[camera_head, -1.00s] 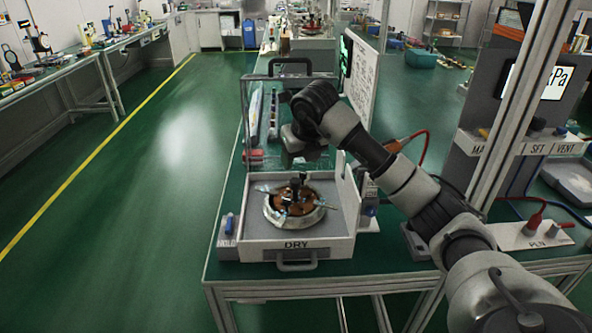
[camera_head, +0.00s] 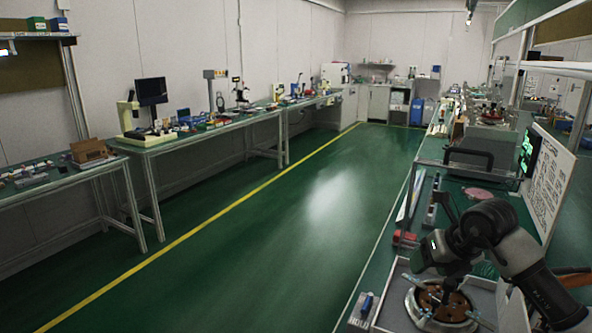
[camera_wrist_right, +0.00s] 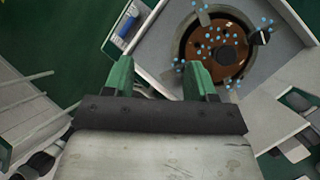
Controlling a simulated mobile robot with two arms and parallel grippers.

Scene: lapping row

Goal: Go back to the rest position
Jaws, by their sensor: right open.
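My right arm comes in at the lower right of the head view. My left gripper is not in view.
A bench (camera_head: 190,133) with instruments runs along the left wall. The green floor (camera_head: 270,235) between the benches is clear.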

